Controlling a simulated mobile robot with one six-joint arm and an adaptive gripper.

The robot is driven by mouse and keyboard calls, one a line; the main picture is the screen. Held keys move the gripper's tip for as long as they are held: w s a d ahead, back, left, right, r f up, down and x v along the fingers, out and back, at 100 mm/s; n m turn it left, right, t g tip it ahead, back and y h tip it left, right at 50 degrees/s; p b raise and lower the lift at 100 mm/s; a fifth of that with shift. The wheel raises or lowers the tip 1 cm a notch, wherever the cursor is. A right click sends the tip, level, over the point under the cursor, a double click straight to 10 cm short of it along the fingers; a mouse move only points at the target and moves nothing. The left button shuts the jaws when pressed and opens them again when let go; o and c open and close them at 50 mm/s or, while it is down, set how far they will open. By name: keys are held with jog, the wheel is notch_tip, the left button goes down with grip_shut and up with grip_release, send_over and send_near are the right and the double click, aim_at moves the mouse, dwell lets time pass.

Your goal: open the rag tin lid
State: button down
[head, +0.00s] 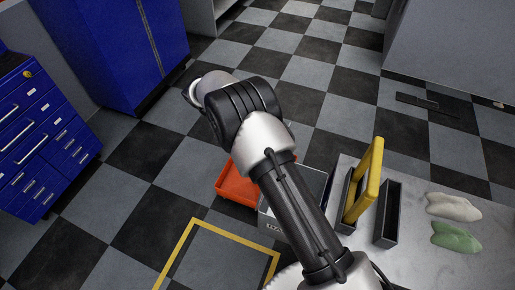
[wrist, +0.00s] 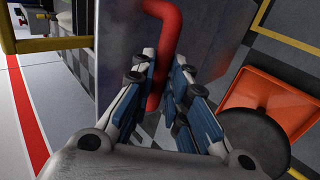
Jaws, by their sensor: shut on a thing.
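The rag tin (head: 274,227) is a grey box in the head view, mostly hidden behind my arm, with part of its lettering showing on the front. In the wrist view a red bar handle (wrist: 170,35) stands against a grey metal panel (wrist: 215,25), which looks like the lid. My gripper (wrist: 164,78) has its fingers on both sides of the handle's lower length and is shut on it. In the head view my gripper is hidden behind my arm. I cannot tell how far the lid is raised.
An orange tray (head: 235,187) lies beside the tin; it also shows in the wrist view (wrist: 285,90). Blue cabinets (head: 45,140) stand left. The checkered floor between is clear.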

jog(key=c, duration=1.9)
grip_release()
jog(key=shift+s+d+f, duration=0.1)
jog(key=shift+s+f, duration=0.05)
jog(key=shift+f, duration=0.3)
jog(key=o, duration=0.3)
jog(key=shift+r, duration=0.15)
jog(key=shift+o, duration=0.2)
jog(key=v, duration=0.7)
jog(key=shift+w+r, duration=0.25)
jog(key=shift+o, duration=0.4)
